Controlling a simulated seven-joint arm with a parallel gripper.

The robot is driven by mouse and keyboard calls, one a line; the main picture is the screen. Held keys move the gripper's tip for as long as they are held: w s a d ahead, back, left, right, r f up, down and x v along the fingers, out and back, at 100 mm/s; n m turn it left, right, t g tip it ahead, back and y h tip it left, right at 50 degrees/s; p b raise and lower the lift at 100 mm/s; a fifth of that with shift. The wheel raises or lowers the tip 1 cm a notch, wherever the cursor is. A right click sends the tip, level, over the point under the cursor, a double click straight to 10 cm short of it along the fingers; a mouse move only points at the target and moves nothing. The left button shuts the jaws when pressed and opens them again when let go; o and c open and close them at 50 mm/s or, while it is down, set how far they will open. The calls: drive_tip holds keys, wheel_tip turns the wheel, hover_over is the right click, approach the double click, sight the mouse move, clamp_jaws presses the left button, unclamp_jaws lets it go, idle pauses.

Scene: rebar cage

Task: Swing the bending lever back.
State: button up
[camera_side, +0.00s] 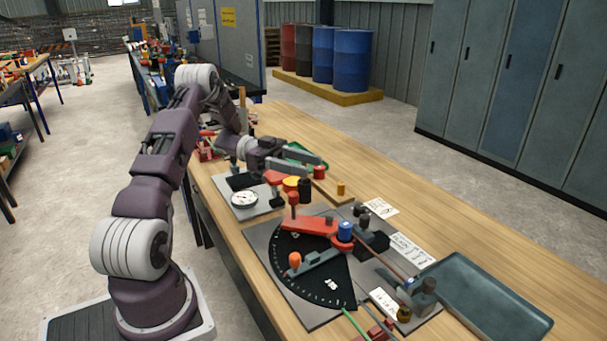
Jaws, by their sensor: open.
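The bending lever, a red arm (303,224) with an upright red handle (293,199), lies over the black dial plate of the bender. Its other end is by a blue cap (345,230). A grey bar (318,262) with an orange knob (295,259) lies across the dial in front of it. A thin rod (388,265) runs from the bender toward the lower right. My gripper (298,168) is open, behind and above the lever handle and apart from it. Its exact finger positions are hard to make out against the clutter behind.
A dial gauge (244,198) sits on a grey plate left of the bender. Dark, red and yellow pieces crowd the bench under my gripper. A grey tray (490,295) is at the right. Paper labels lie behind the bender, and bare wood (420,220) is clear beyond.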

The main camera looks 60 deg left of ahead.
drive_tip(key=shift+d+f, duration=0.1)
drive_tip(key=shift+c, duration=1.3)
drive_tip(key=d+f+g+y, duration=0.1)
drive_tip(key=d+f, duration=0.1)
drive_tip(key=d+f+m+g+y, duration=0.1)
drive_tip(key=d+f+g, duration=0.1)
drive_tip(key=d, duration=0.1)
drive_tip(key=shift+w+f, duration=0.1)
drive_tip(key=c, duration=0.7)
drive_tip(key=d+f+y, duration=0.1)
drive_tip(key=s+d+f+m+g+y, duration=0.1)
drive_tip(key=f+m+g, duration=0.1)
drive_tip(key=shift+s+d+y, duration=0.25)
drive_tip(key=shift+d+y, duration=0.15)
clamp_jaws()
drive_tip(key=s+a+r+m+g+y, duration=0.2)
drive_tip(key=s+a+m+y, duration=0.2)
drive_tip(key=s+m+y, duration=0.75)
drive_tip(key=shift+y, duration=0.75)
drive_tip(key=x, duration=0.6)
drive_tip(key=w+x, duration=0.1)
drive_tip(key=x, duration=0.2)
drive_tip(key=shift+w+f, duration=0.15)
drive_tip(key=shift+w+a+m, duration=0.25)
drive_tip(key=shift+w+a, duration=0.55)
drive_tip(key=shift+w, duration=0.2)
drive_tip(key=shift+w+a, duration=0.5)
